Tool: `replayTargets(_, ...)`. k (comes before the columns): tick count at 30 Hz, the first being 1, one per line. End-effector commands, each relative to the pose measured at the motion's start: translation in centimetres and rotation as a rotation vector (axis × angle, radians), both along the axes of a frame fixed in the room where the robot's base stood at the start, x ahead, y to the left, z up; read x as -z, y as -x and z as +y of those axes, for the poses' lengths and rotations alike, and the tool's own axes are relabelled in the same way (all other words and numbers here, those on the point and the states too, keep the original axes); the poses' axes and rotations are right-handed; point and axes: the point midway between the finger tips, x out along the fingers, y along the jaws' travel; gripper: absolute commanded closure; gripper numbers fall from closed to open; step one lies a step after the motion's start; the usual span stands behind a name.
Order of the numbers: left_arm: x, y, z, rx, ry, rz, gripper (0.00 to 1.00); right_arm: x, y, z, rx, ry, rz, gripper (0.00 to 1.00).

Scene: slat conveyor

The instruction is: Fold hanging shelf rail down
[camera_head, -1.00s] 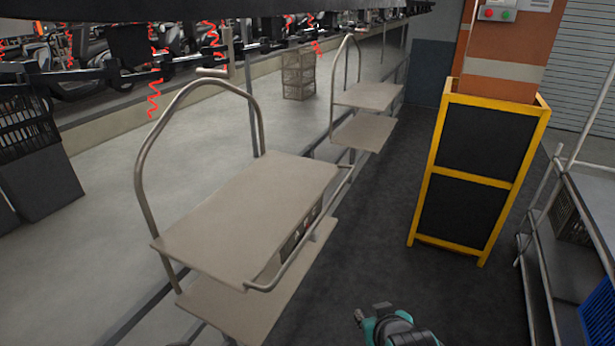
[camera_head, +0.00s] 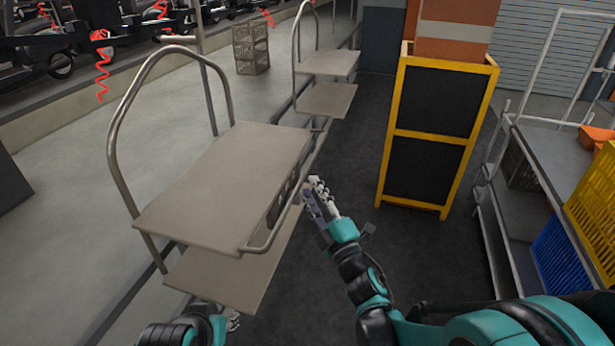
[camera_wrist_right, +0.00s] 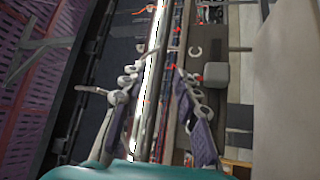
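The hanging shelf rail (camera_head: 279,217) is a bent metal tube along the right side of the near cart, beside its upper shelf (camera_head: 225,180). My right gripper (camera_head: 316,188) is at the far part of this rail, on its right side. In the right wrist view the bright rail (camera_wrist_right: 151,85) runs lengthwise between the two spread fingers of the right gripper (camera_wrist_right: 153,76), with gaps at the sides. I cannot tell whether a finger touches it. My left gripper (camera_head: 233,320) shows only in part at the bottom edge, below the lower shelf (camera_head: 225,285); its fingers are mostly hidden.
A second cart (camera_head: 325,98) stands behind the near one. A yellow-framed black panel stand (camera_head: 388,130) stands right of my right gripper. A rack with a yellow crate (camera_head: 592,205) and a blue crate (camera_head: 560,258) is at the far right. Dark floor between is clear.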

Motion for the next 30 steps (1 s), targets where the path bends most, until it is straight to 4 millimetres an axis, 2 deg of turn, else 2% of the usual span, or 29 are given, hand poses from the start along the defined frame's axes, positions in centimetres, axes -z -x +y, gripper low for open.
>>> replayTargets(3,0.3,0.0,0.0,0.0,0.0,0.0,0.6,-0.5,-1.9,0.9,-0.001,0.0,0.001,0.69)
replayTargets(9,0.5,0.0,0.0,0.0,0.0,0.0,0.6,-1.3,-4.1,1.9,0.0,-0.002,0.001,0.69)
replayTargets(20,0.6,0.0,0.0,0.0,0.0,0.0,0.6,-1.6,-4.7,2.1,0.001,-0.003,0.002,0.69)
replayTargets(24,0.6,0.0,0.0,0.0,0.0,0.0,0.6,-1.6,-4.7,2.1,0.001,-0.003,0.002,1.0)
replayTargets(30,0.6,0.0,0.0,0.0,0.0,0.0,0.6,-1.5,-4.7,2.1,0.001,-0.004,0.002,1.0)
